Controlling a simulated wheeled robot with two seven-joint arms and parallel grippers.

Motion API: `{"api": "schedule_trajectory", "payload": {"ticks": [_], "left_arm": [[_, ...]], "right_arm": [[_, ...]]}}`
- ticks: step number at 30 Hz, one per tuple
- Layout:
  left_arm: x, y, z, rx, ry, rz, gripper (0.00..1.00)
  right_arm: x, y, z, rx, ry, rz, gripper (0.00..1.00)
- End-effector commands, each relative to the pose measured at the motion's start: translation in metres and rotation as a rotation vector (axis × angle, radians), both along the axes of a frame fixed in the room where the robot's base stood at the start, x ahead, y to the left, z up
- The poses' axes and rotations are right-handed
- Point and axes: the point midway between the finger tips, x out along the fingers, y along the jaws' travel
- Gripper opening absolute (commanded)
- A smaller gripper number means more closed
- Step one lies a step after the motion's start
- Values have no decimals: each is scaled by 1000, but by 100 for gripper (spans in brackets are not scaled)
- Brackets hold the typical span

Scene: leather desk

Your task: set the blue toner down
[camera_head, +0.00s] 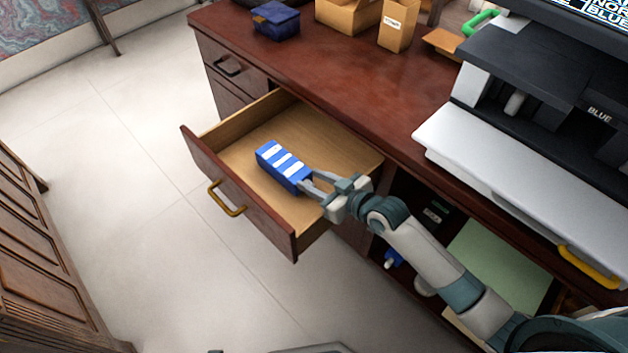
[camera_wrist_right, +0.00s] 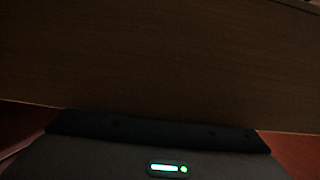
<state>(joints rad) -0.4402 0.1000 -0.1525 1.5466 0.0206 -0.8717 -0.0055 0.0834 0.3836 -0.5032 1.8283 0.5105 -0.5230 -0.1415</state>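The blue toner (camera_head: 283,167), a blue block with white stripes, is inside the open wooden drawer (camera_head: 237,137) in the head view. My right gripper (camera_head: 308,182) reaches in from the lower right, with its two fingers closed about the toner's near right end. Whether the toner touches the drawer floor or hangs just above it, I cannot tell. The right wrist view is dark and shows a plain brown wooden surface (camera_wrist_right: 160,55), not the toner. My left gripper is not in view.
The drawer's front panel with a brass handle (camera_head: 226,198) stands at the toner's left. A dark blue box (camera_head: 275,20) and cardboard boxes (camera_head: 398,25) stand on the desk top (camera_head: 330,70). A large printer (camera_head: 530,170) is at the right. The drawer floor has bare room around the toner.

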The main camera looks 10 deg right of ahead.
Motion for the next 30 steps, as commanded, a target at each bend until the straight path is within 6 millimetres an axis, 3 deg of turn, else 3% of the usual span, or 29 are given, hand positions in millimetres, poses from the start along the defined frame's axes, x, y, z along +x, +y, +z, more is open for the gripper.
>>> {"api": "schedule_trajectory", "payload": {"ticks": [8,10,24,30], "left_arm": [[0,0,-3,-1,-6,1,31],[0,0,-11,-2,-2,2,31],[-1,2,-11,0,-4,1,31],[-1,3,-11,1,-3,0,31]], "right_arm": [[0,0,13,0,0,1,36],[-7,-5,15,-1,0,0,36],[-70,-51,46,-2,1,0,36],[-86,-63,54,-2,1,0,36]]}}
